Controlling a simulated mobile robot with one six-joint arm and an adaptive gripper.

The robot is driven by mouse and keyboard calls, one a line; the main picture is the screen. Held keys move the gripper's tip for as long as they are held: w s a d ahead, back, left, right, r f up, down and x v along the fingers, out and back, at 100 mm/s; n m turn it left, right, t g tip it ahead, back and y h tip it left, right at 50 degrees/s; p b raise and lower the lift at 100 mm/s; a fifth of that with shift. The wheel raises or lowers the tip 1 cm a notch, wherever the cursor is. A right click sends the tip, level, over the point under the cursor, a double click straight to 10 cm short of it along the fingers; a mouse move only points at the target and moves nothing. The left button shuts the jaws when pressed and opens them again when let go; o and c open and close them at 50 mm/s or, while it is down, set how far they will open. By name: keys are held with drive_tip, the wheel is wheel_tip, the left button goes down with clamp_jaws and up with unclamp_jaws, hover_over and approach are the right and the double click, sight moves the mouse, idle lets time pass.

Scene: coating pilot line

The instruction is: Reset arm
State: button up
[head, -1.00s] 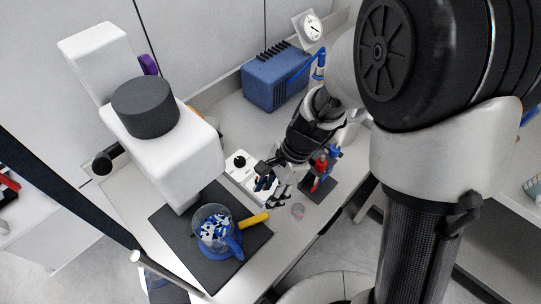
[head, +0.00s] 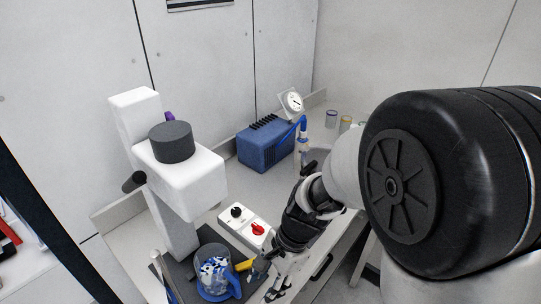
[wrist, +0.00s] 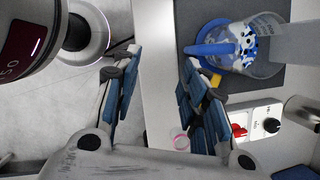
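My gripper (head: 277,281) is low at the bottom of the head view, over the front edge of the bench, to the right of the clear jug. In the wrist view its two blue-padded fingers (wrist: 158,97) are spread wide with nothing between them. The clear jug (head: 214,278) has a blue handle and base and holds blue and white pieces. It stands on the dark mat under the white mixer head (head: 187,183) and also shows in the wrist view (wrist: 262,62).
A control box (head: 243,227) with a black and a red knob sits behind my gripper. A blue ribbed unit (head: 262,146) and a dial gauge (head: 292,103) stand at the back. A yellow piece (head: 243,266) lies beside the jug. Bare bench (head: 245,188) shows between them.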

drive_tip(key=s+d+r+n+t+h+b, duration=0.2)
drive_tip(key=s+d+r+n+t, duration=0.1)
drive_tip(key=s+d+r+n, duration=0.2)
drive_tip(key=s+d+r+n+t+h+b, duration=0.2)
drive_tip(key=s+d+r+n+t, duration=0.1)
drive_tip(key=d+r+n, duration=0.3)
drive_tip(key=s+d+r, duration=0.1)
drive_tip(key=d+r, duration=0.1)
drive_tip(key=d, duration=0.2)
drive_tip(key=shift+s, duration=0.35)
